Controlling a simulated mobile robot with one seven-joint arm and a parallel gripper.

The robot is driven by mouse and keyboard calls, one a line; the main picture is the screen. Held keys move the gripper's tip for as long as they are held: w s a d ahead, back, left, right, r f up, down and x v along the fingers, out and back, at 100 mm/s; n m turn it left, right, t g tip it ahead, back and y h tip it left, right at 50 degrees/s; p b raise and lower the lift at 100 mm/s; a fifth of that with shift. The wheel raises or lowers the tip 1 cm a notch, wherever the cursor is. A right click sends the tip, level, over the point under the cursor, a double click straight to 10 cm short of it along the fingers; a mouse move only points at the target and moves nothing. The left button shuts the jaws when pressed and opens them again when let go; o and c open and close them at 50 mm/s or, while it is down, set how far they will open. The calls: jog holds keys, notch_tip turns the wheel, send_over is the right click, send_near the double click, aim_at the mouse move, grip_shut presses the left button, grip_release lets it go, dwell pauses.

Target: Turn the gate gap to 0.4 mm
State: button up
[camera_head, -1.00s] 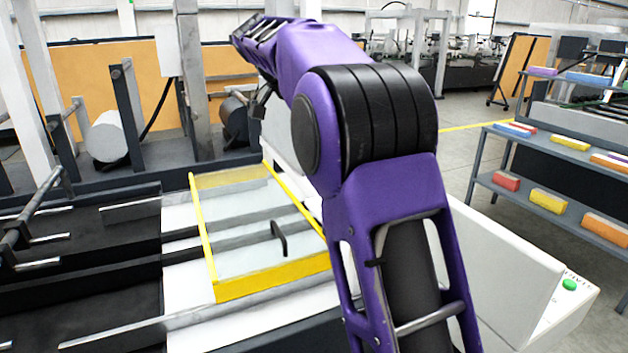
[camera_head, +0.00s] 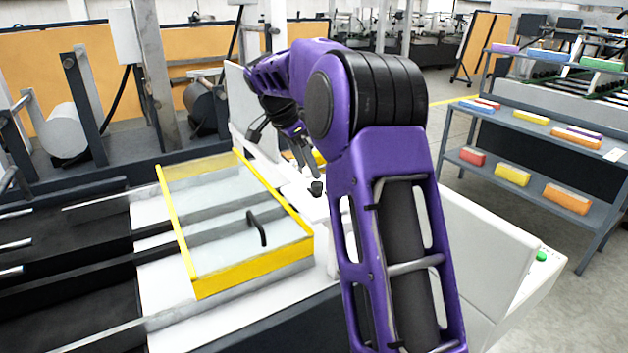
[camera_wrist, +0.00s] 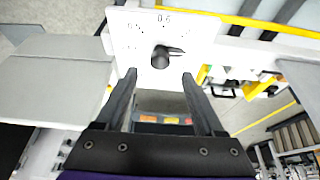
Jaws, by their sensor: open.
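The gate gap knob is a small black knob (camera_wrist: 162,57) on a white dial plate (camera_wrist: 146,68) in the wrist view. Its pointer end reaches toward the right. Printed numbers ring it; I read 0.6 above and 0.5 at upper left, others are too small or hidden. In the head view the black knob (camera_head: 317,187) stands out from the white machine side. My gripper (camera_wrist: 160,86) is open and empty, its two fingers pointing toward the knob, with the knob seen between and just past the tips. The gripper also shows in the head view (camera_head: 302,158), above the knob.
A yellow-framed clear guard (camera_head: 230,225) with a black handle lies left of the knob. A white machine housing (camera_head: 490,260) with a green button (camera_head: 541,256) is at right. A shelf (camera_head: 520,135) with coloured boxes stands further right, across open floor.

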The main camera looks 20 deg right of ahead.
aim_at(316, 184)
jog(key=shift+x, duration=2.8)
grip_shut()
